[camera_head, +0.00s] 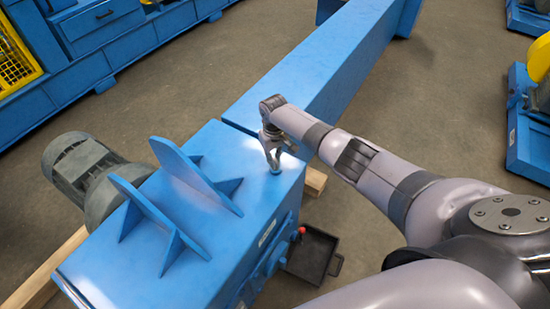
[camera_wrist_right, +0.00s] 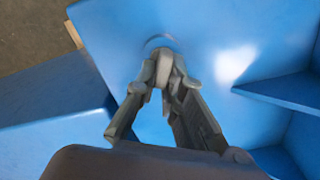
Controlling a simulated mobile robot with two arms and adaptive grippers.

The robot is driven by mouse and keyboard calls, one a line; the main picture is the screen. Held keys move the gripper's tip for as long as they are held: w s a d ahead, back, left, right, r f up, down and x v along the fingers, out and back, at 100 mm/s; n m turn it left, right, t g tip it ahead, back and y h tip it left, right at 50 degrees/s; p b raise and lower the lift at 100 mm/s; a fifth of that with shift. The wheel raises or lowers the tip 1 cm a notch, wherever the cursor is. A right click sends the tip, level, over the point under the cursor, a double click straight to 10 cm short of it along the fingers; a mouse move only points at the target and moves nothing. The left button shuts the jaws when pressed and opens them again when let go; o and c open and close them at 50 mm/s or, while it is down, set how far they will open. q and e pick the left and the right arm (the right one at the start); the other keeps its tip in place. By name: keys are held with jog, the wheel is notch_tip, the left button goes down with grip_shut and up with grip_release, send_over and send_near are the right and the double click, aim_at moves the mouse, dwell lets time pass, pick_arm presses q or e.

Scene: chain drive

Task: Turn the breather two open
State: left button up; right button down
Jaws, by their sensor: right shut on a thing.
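The breather is a small round fitting on the top face of the blue housing, near its right corner; its blue base (camera_head: 276,171) shows in the head view just under my right gripper (camera_head: 273,160). In the right wrist view, the fingertips of my right gripper (camera_wrist_right: 164,75) close around a small grey piece, the breather (camera_wrist_right: 164,62), at the blue surface. The fingers hide most of it, so I cannot tell how far it is turned. The blue housing (camera_head: 150,260) fills the lower middle of the head view. My left gripper is not in view.
Two upright blue fins (camera_head: 190,175) stand on the housing left of my right gripper. A grey motor (camera_head: 85,170) sits at its left side. A long blue beam (camera_head: 320,70) runs behind. A black tray (camera_head: 312,254) and a red knob (camera_head: 301,230) are at the right side.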

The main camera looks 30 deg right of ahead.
jog(key=n, duration=0.4)
jog(key=shift+a+n, duration=0.25)
jog(key=shift+n, duration=0.15)
jog(key=n, duration=0.5)
jog(key=shift+s+a, duration=0.15)
jog(key=shift+s, duration=0.1)
jog(key=n, duration=0.5)
jog(key=shift+s+a+n, duration=0.1)
jog(key=shift+s+n, duration=0.15)
jog(key=shift+n, duration=0.15)
jog(key=n, duration=0.4)
jog(key=shift+s+f+n, duration=0.1)
jog(key=shift+s+n, duration=0.1)
jog(key=shift+n, duration=0.1)
jog(key=c, duration=1.7)
grip_release()
notch_tip(320, 180, up, 12)
jog(key=shift+r, duration=0.1)
